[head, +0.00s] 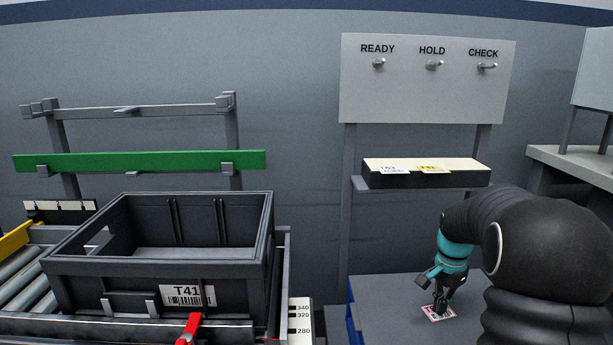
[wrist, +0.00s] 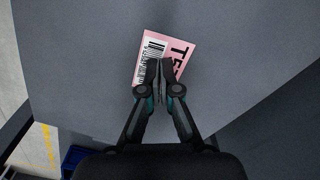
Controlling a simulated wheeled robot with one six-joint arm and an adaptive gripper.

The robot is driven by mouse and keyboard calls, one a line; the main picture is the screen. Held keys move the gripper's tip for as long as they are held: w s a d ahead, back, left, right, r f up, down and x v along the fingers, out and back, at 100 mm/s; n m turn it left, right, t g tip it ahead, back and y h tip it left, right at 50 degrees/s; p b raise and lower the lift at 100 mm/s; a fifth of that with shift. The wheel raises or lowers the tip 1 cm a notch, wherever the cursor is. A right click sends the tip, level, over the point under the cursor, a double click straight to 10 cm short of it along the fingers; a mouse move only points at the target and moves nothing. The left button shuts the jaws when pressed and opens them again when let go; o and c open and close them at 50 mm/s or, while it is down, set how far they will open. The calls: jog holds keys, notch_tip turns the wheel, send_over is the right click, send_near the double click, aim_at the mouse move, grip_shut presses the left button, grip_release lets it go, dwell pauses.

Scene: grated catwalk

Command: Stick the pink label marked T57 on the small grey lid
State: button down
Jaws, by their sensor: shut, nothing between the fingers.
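The pink label (head: 447,313) lies flat on the grey worktop (head: 390,310) at the lower right of the head view. In the wrist view the label (wrist: 148,48) shows a barcode and large black characters starting "T5"; the fingers hide the rest. My gripper (head: 438,303) points down at the label, and in the wrist view its fingertips (wrist: 160,63) are together over the label's lower middle, with nothing between them. I cannot tell whether the tips touch it. I cannot make out a small grey lid as a separate thing in either view.
A dark crate (head: 160,268) labelled T41 stands on a roller conveyor (head: 25,285) at left, with a red clamp (head: 189,328) in front. A shelf block (head: 425,180) carries white and yellow labels under a READY, HOLD, CHECK board (head: 430,95). The worktop around the label is clear.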

dwell(0.4)
jog(key=shift+r+p, duration=1.9)
jog(key=shift+r, duration=0.4)
jog(key=shift+r+p, duration=0.4)
jog(key=shift+r, duration=0.8)
